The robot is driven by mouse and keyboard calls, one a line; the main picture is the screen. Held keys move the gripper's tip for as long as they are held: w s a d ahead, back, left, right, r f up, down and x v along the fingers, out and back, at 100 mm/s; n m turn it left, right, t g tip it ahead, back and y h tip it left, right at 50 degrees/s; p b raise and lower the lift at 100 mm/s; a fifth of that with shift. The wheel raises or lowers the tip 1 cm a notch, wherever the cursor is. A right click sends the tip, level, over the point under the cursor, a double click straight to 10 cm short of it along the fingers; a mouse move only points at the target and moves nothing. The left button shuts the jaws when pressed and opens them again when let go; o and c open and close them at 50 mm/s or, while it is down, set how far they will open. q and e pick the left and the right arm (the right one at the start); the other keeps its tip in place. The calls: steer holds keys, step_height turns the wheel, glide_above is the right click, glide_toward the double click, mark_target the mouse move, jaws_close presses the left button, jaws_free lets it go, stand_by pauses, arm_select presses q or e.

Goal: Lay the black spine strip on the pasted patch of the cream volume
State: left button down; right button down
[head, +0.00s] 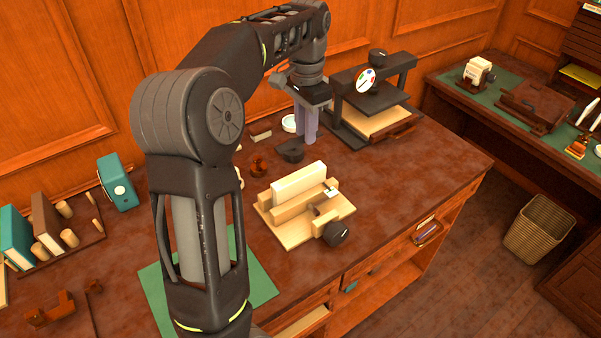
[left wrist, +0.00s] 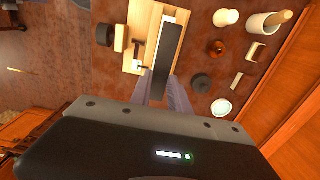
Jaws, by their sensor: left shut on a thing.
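The cream volume (head: 299,182) stands in a pale wooden cradle (head: 293,234) on the table. It also shows partly in the left wrist view (left wrist: 182,16). My left gripper (head: 305,138) points down behind and to the right of the volume in the head view. In the left wrist view my left gripper (left wrist: 166,88) is shut on the black spine strip (left wrist: 167,58), a long flat dark bar. I cannot make out the pasted patch. My right gripper is not in view.
A dark press with a dial (head: 365,82) stands right of my left gripper. A round dark weight (head: 290,150), a white dish (head: 289,124) and an amber jar (head: 258,167) lie close by. A dark knob (head: 336,233) sits at the cradle's front. The table's right part is clear.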

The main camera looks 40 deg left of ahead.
mark_target(305, 172)
arm_select(q)
step_height(305, 172, down, 3)
steer(key=shift+s+r+b, duration=0.1)
steer(key=shift+b, duration=0.9)
step_height(305, 172, down, 2)
steer(key=shift+f+p, duration=0.25)
steer(key=shift+p, duration=0.15)
steer(key=shift+f, duration=0.5)
step_height(305, 172, down, 3)
steer(key=shift+p, duration=0.3)
steer(key=shift+f, duration=0.35)
